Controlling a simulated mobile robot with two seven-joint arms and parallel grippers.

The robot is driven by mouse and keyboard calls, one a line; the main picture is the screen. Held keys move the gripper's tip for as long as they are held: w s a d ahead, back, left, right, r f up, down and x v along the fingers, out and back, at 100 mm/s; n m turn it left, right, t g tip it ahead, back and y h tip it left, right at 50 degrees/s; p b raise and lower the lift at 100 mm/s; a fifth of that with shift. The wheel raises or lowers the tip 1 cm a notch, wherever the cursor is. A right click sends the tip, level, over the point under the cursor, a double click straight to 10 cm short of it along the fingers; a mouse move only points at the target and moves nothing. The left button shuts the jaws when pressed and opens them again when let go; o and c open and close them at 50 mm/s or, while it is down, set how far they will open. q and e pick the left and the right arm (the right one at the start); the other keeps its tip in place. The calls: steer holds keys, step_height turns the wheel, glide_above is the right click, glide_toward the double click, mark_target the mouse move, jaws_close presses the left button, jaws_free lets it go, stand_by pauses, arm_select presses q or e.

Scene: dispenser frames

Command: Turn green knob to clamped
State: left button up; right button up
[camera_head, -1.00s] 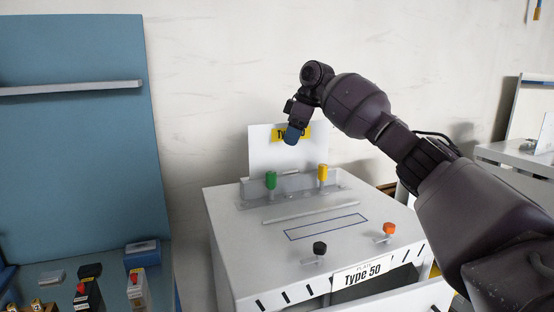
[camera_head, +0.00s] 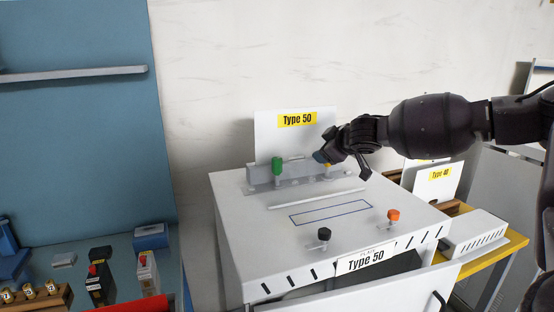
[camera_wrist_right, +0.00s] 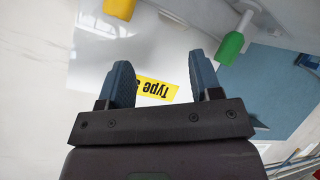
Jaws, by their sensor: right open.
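The green knob (camera_head: 277,165) stands upright at the left end of the grey clamp bar (camera_head: 300,174) on the white Type 50 cabinet (camera_head: 255,225). It also shows at the upper right of the right wrist view (camera_wrist_right: 231,48). The yellow knob (camera_head: 327,166) is at the bar's right end, partly hidden behind my gripper in the head view. My right gripper (camera_head: 321,157) is beside the yellow knob, right of the green knob and apart from it. In the wrist view its two fingers (camera_wrist_right: 157,78) are spread with nothing between them. My left gripper is not in view.
A black knob (camera_head: 324,234) and an orange knob (camera_head: 393,215) stand near the cabinet's front edge. The Type 50 sign (camera_head: 297,121) rises behind the bar. A blue bench (camera_head: 120,245) is at left, a Type 40 station (camera_head: 437,180) at right. The cabinet's middle top is clear.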

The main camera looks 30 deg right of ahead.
mark_target(278, 158)
steer(key=shift+a+m+t+y, duration=0.5)
steer(key=shift+a+m+y, duration=0.7)
steer(key=shift+a+y, duration=2.1)
steer(key=shift+h, duration=0.7)
steer(key=x, duration=0.7)
steer(key=a+x, duration=0.1)
steer(key=x, duration=0.2)
steer(key=shift+w, duration=0.2)
steer(key=shift+c, duration=0.3)
steer(key=c, duration=0.9)
